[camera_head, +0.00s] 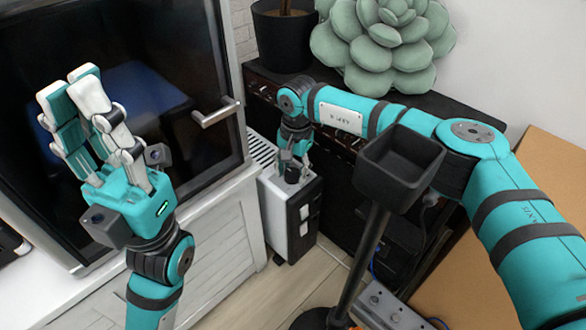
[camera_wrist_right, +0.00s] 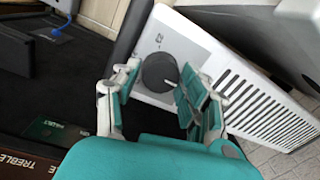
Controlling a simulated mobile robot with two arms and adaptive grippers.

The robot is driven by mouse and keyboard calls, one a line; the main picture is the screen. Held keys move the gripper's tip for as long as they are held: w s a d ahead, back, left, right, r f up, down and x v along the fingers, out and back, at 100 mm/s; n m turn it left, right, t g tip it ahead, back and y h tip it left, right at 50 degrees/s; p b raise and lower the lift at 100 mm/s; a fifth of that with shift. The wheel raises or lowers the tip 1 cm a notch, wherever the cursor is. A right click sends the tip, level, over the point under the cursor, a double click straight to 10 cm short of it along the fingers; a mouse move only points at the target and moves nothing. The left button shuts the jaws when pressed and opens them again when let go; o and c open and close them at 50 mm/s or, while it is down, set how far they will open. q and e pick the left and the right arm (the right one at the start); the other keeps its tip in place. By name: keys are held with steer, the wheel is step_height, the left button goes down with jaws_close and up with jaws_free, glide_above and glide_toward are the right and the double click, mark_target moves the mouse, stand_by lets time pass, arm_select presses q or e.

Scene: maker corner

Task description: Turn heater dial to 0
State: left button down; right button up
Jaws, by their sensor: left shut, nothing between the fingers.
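The heater (camera_head: 292,222) is a white and black box on the floor beside the white cabinet. Its round black dial (camera_head: 292,175) is on the top face; it also shows in the right wrist view (camera_wrist_right: 158,70), with a small light mark at its lower right. My right gripper (camera_head: 292,163) points down at the dial. In the right wrist view my right gripper (camera_wrist_right: 160,76) is open, one finger on each side of the dial; I cannot tell whether the right-hand finger touches it. My left gripper (camera_head: 68,84) is raised, shut and empty, in front of the dark glass door.
A metal door handle (camera_head: 216,112) juts out near the heater. A black square bin on a post (camera_head: 398,165) stands under my right arm. A dark amplifier-like cabinet (camera_head: 345,165) with a succulent (camera_head: 385,45) on top stands behind. Floor is bare in front of the heater.

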mark_target(295, 173)
steer(key=shift+o, duration=1.3)
steer(key=shift+r, duration=0.1)
step_height(295, 173, up, 12)
steer(key=shift+s+d, duration=0.2)
steer(key=shift+d, duration=0.1)
